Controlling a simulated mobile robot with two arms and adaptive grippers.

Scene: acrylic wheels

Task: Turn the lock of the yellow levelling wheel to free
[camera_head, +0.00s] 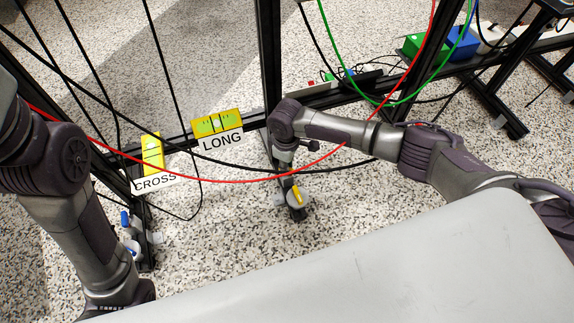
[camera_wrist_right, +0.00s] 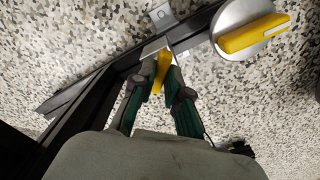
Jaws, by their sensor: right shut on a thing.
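The yellow levelling wheel (camera_head: 304,199) is a pale disc with a yellow bar across it, low at the foot of the middle black post. In the right wrist view it shows large at the upper right (camera_wrist_right: 255,38), its bar slanting. The yellow lock (camera_wrist_right: 162,69) is a small yellow lever to the left of the wheel. My right gripper (camera_wrist_right: 163,84) is shut on this lever, a finger on each side, and stands apart from the wheel's bar. In the head view the right wrist is by the post and the lock is not clearly seen. My left gripper is out of view.
A red cable (camera_head: 240,181) and black cables hang across the frame near my right arm. Yellow levels labelled LONG (camera_head: 217,122) and CROSS (camera_head: 152,154) sit on the black rail. A blue-handled wheel (camera_head: 126,220) stands at left. The speckled floor around the yellow wheel is open.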

